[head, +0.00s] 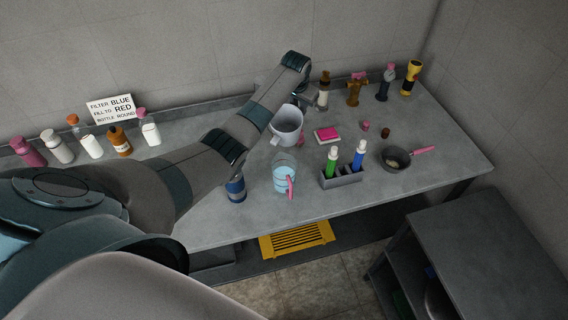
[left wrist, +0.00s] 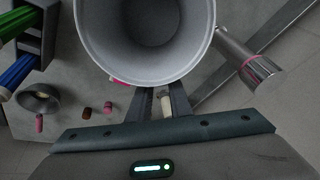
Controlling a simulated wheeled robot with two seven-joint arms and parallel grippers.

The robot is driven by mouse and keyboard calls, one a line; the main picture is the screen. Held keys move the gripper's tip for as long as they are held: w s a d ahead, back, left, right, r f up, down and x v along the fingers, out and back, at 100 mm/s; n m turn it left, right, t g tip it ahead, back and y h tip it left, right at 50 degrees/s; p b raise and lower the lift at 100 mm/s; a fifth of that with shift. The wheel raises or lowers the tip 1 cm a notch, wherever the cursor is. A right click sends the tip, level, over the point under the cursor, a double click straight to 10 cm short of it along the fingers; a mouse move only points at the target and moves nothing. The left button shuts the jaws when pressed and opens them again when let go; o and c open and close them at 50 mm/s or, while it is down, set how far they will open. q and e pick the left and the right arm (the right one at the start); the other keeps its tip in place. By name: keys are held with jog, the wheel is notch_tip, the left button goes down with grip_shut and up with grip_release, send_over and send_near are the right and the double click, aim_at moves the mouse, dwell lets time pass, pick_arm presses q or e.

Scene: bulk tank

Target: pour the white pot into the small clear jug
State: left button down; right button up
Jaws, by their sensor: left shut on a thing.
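The white pot (head: 288,126) is at the middle of the bench in the head view, with its open mouth up and a pale lip toward the jug. My left gripper (head: 303,101) reaches its far side and is shut on it. In the left wrist view the pot (left wrist: 90,35) fills the top middle, just beyond my left gripper's fingers (left wrist: 162,103). Its grey inside shows; I cannot tell its fill. The small clear jug (head: 281,181), bluish with a pink handle, stands upright in front of the pot, apart from it. My right gripper is not in view.
A grey caddy (head: 342,179) with green and blue bottles stands right of the jug. A dark pan (head: 393,159), a pink block (head: 327,135) and a blue can (head: 236,190) are nearby. Several bottles line the back. The right front of the bench is clear.

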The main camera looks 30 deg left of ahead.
pick_arm(q)
jog(key=shift+w+a+f+g+h+b, duration=0.3)
jog(key=shift+w+f+g+h+b, duration=0.25)
jog(key=shift+b, duration=1.05)
jog(key=shift+w+a+f+g+h+b, duration=0.15)
jog(key=shift+w+a+g+h+b, duration=0.2)
jog(key=shift+g+b, duration=0.8)
jog(key=shift+d+t+b, duration=0.1)
jog(key=shift+t+b, duration=0.3)
jog(key=shift+b, duration=0.05)
jog(key=shift+r, duration=0.15)
